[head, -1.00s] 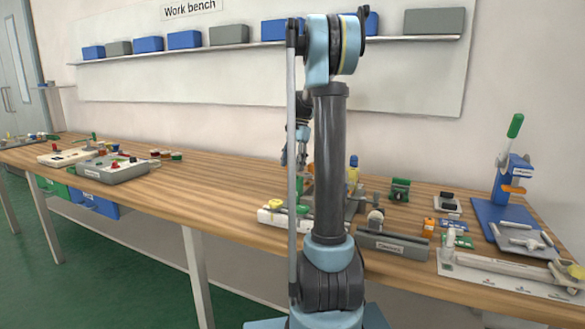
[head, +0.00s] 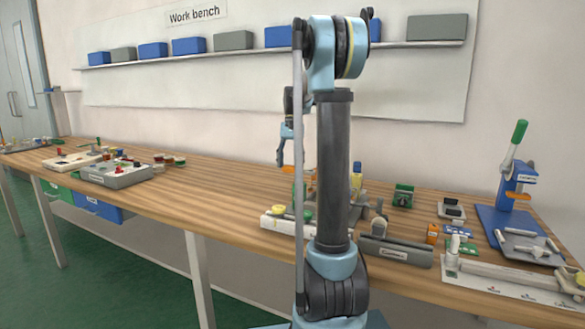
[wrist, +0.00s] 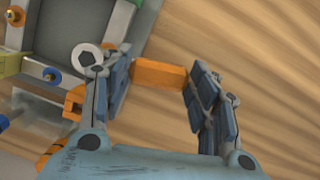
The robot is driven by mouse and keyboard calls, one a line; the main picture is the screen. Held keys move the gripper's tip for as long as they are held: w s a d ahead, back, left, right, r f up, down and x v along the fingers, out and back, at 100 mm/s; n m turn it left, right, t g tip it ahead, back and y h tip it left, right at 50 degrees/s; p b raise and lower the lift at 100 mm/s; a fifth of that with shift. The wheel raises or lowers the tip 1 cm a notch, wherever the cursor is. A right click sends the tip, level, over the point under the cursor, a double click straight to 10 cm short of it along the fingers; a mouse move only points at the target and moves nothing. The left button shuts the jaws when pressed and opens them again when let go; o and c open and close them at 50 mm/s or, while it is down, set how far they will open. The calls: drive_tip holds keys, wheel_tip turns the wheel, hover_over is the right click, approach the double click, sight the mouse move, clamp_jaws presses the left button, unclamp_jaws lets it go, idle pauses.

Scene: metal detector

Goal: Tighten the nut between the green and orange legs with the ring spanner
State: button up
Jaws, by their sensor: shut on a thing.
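In the wrist view, my gripper (wrist: 160,82) is shut on an orange bar (wrist: 160,75), which spans between its two fingers. I cannot tell if this bar is the ring spanner's handle. A pale ring with a dark centre (wrist: 88,57) shows just left of the left finger, beside a grey frame (wrist: 80,22). I cannot tell which parts are the legs. The nut is not clearly visible. In the head view, my arm hides much of the work area.
A grey labelled block (head: 396,251), a green block (head: 403,195) and a blue press with a green handle (head: 510,185) stand to the right. A grey tray (head: 115,177) is far left.

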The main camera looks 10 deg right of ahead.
drive_tip(key=shift+f, duration=2.4)
drive_tip(key=shift+f, duration=1.05)
idle(0.9)
drive_tip(key=shift+w+d+m+y, duration=0.15)
drive_tip(key=shift+w+d+m, duration=0.1)
drive_tip(key=shift+w+m, duration=0.25)
drive_tip(key=shift+w+d+m+y, duration=0.15)
drive_tip(key=shift+w+d+m, duration=0.1)
drive_tip(key=shift+m, duration=0.45)
drive_tip(key=shift+w+d+m+t, duration=0.4)
drive_tip(key=shift+w+d+m, duration=0.2)
drive_tip(key=shift+m, duration=0.6)
drive_tip(key=shift+r, duration=0.2)
drive_tip(key=shift+s+a+v, duration=0.1)
drive_tip(key=shift+s+v, duration=0.05)
drive_tip(key=shift+v, duration=0.6)
drive_tip(key=shift+s+a+v, duration=0.1)
drive_tip(key=shift+a+v, duration=0.05)
drive_tip(key=shift+v, duration=0.6)
drive_tip(key=shift+r, duration=0.15)
